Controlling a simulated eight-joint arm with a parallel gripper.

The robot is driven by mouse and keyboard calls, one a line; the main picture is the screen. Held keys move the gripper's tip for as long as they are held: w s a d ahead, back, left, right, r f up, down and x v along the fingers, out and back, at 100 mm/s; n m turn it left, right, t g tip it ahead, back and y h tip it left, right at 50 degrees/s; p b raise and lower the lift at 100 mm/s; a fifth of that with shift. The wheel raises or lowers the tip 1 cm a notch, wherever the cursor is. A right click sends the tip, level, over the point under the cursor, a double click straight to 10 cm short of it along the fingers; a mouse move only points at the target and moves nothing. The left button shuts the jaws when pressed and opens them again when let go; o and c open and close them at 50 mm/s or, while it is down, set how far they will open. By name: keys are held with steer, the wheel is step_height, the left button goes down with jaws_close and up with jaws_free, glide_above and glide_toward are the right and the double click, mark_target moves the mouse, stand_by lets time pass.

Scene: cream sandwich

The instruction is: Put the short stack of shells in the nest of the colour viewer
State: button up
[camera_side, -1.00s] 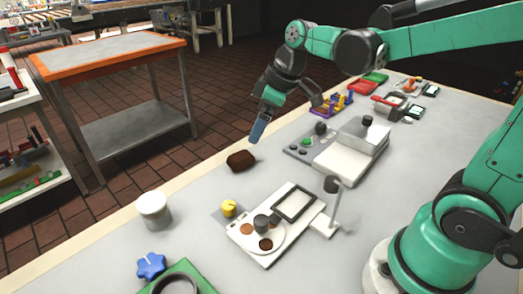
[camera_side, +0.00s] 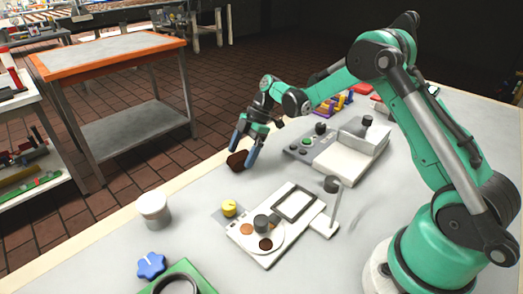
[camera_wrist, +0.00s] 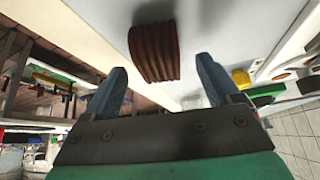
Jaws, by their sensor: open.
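The short stack of shells (camera_side: 238,160) is a dark brown, ridged block lying near the table's far-left edge. In the wrist view the stack (camera_wrist: 153,52) shows its ridges just beyond and between my fingertips. My gripper (camera_side: 244,155) is open, its blue fingers pointing down, one on each side of the stack or just above it; I cannot tell whether they touch it. A white device that looks like the colour viewer (camera_side: 267,255) stands nearer the camera, with a round plate of brown discs, a black-framed rectangular recess (camera_side: 296,204) and a dark head on a post.
A grey and white machine with buttons (camera_side: 340,158) stands to the right of my gripper. A yellow knob (camera_side: 229,208), a white lidded jar (camera_side: 154,209), a blue knob (camera_side: 151,266) and a green fixture (camera_side: 196,277) are nearer.

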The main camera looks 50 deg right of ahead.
steer(key=shift+a+f, duration=0.3)
steer(key=shift+f, duration=0.3)
jaws_close()
